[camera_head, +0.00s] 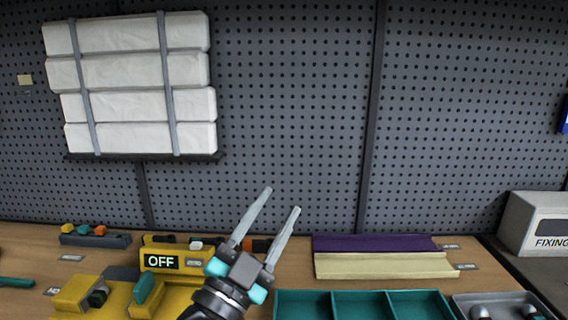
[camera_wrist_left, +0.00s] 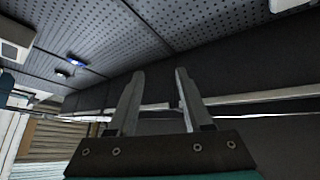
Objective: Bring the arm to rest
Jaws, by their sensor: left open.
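My left gripper (camera_head: 283,200) is in the lower middle of the head view, raised above the workbench. Its two long grey fingers point up and slightly right and stand apart with nothing between them. The same gripper (camera_wrist_left: 157,78) shows in the left wrist view, with its fingers apart and a dark wall panel and a pale horizontal strip behind them. My right gripper is in neither view.
The wooden workbench (camera_head: 30,250) holds a yellow device with an OFF label (camera_head: 161,262), purple (camera_head: 370,243) and cream (camera_head: 385,265) strips, a teal divided tray (camera_head: 330,293) and a FIXING box (camera_head: 535,225). White rolls (camera_head: 140,105) hang on the pegboard (camera_head: 290,100).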

